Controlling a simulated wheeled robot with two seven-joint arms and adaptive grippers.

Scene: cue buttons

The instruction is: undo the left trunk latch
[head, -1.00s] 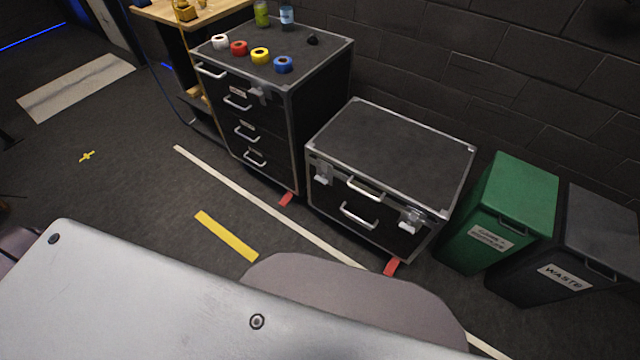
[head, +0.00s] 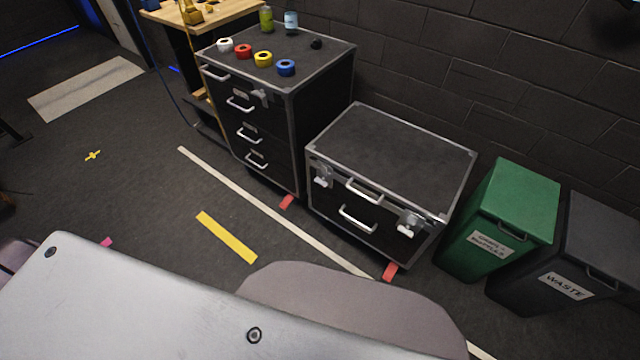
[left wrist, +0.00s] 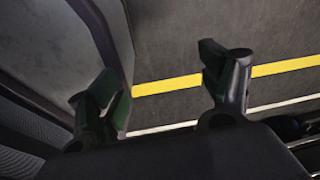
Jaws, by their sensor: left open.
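The black trunk (head: 395,145) with metal edges stands on the floor right of centre in the head view, its lid closed. Its left latch (head: 322,175) is a small silver fitting at the front left, below the lid seam. Its right latch (head: 411,224) sits at the front right. A silver handle (head: 363,190) is between them, with another lower down. My left gripper (left wrist: 165,95) shows only in the left wrist view, open with its fingers apart and nothing between them, above the floor and away from the trunk. My right gripper is in neither view.
A drawer cabinet (head: 275,125) with tape rolls on top stands left of the trunk. A green bin (head: 510,215) and a dark waste bin (head: 585,250) stand right of it. Floor with a yellow strip (head: 227,238) and a white line (head: 270,208) is clear before the trunk.

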